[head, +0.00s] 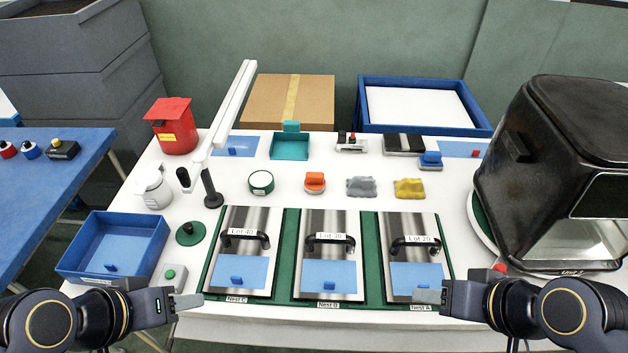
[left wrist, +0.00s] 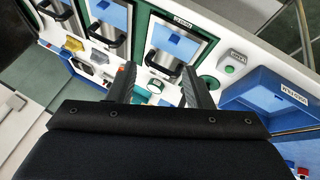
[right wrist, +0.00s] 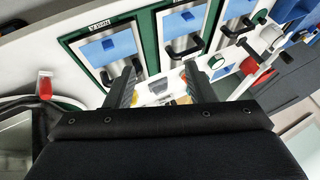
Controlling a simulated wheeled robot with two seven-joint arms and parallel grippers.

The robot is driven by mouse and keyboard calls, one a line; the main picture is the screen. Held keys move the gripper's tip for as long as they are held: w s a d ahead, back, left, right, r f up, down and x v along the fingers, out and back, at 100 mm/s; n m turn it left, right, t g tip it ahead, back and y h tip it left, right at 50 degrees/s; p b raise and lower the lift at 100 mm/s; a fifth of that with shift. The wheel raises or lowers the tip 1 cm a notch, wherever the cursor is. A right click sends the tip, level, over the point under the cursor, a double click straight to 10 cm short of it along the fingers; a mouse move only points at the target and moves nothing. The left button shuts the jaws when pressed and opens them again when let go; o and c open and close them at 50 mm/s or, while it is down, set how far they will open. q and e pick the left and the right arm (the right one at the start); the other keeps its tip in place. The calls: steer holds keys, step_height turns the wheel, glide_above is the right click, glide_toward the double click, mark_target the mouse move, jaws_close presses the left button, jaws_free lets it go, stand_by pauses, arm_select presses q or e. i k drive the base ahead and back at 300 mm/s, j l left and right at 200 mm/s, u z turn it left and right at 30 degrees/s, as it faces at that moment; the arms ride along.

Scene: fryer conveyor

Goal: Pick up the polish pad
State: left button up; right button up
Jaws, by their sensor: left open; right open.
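No item is labelled as the polish pad, so I cannot tell for sure which it is.
Three handled steel plates (head: 331,272) sit in green frames along the front. A blue bin (head: 125,222) stands left, a large black machine (head: 555,170) right. A round green-rimmed tin (head: 261,182), a teal tray (head: 290,146) and a white post arm (head: 232,105) are further back.

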mark_target(315, 183)
steer(key=j+z, duration=0.1)
steer(key=z, duration=0.35)
steer(key=k+j+z, duration=0.1)
steer(key=z, duration=0.35)
steer(key=k+z, duration=0.1)
steer(key=z, duration=0.35)
steer(key=k+j+z, duration=0.1)
steer(key=z, duration=0.35)
steer(key=i, duration=0.4)
steer(key=u, duration=1.75)
steer(key=i+u, duration=0.15)
steer(key=u, duration=0.35)
steer(key=i+u, duration=0.15)
steer(key=u, duration=0.3)
